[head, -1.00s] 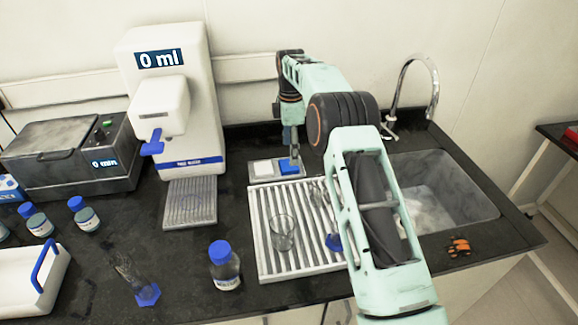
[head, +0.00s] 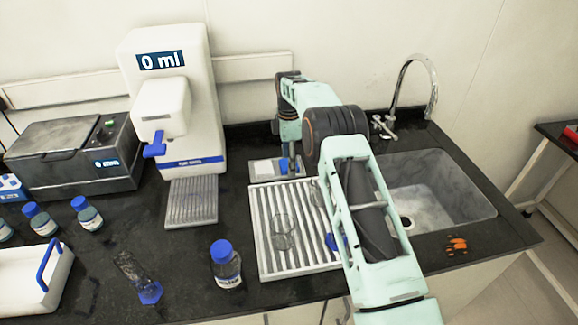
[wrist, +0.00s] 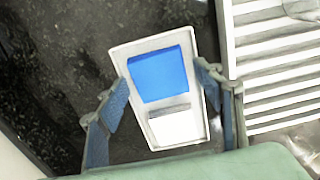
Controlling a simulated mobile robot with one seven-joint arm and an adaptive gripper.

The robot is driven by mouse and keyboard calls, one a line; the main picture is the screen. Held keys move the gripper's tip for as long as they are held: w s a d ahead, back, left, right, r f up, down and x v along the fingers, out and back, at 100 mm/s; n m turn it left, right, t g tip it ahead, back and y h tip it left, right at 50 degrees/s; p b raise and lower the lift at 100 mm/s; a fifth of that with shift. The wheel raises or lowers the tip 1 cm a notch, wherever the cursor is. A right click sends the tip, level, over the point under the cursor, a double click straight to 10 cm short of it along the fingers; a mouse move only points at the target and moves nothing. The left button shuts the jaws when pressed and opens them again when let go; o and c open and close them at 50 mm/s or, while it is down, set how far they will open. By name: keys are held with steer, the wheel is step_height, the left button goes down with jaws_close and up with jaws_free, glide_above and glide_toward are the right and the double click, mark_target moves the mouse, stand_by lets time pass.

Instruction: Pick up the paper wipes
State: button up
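A small light tray (head: 254,178) stands on the black counter behind the drying rack. It also shows in the wrist view (wrist: 140,125). It holds a white flat piece (wrist: 178,127), which looks like the paper wipes, and a blue block (wrist: 158,73) beside it. The white piece also shows at the tray's left in the head view (head: 263,166). My gripper (head: 287,165) is above the tray, its fingertips near the blue block in the head view. In the wrist view my gripper (wrist: 160,85) is open and empty, with one finger on each side of the tray.
The ribbed drying rack (head: 264,262) with a clear beaker (head: 284,232) stands in front of the tray. The water dispenser (head: 200,100) is at the left. The sink (head: 450,185) and faucet (head: 432,85) are at the right. A blue-capped bottle (head: 226,268) stands left of the rack.

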steer(key=c, duration=0.4)
steer(key=shift+r, duration=0.4)
step_height(320, 180, up, 2)
steer(key=shift+r+b, duration=0.2)
steer(key=shift+b, duration=0.1)
steer(key=s+a+r+b, duration=0.1)
steer(key=s+a+r, duration=0.1)
steer(key=s+r, duration=0.1)
steer(key=s+a+r+b, duration=0.1)
steer(key=s+r, duration=0.2)
steer(key=s, duration=0.2)
steer(key=s+a+r+b, duration=0.2)
steer(key=s+r, duration=0.1)
steer(key=s, duration=0.1)
steer(key=shift+s+a+r, duration=0.3)
steer(key=shift+s+r, duration=0.05)
steer(key=shift+s, duration=0.05)
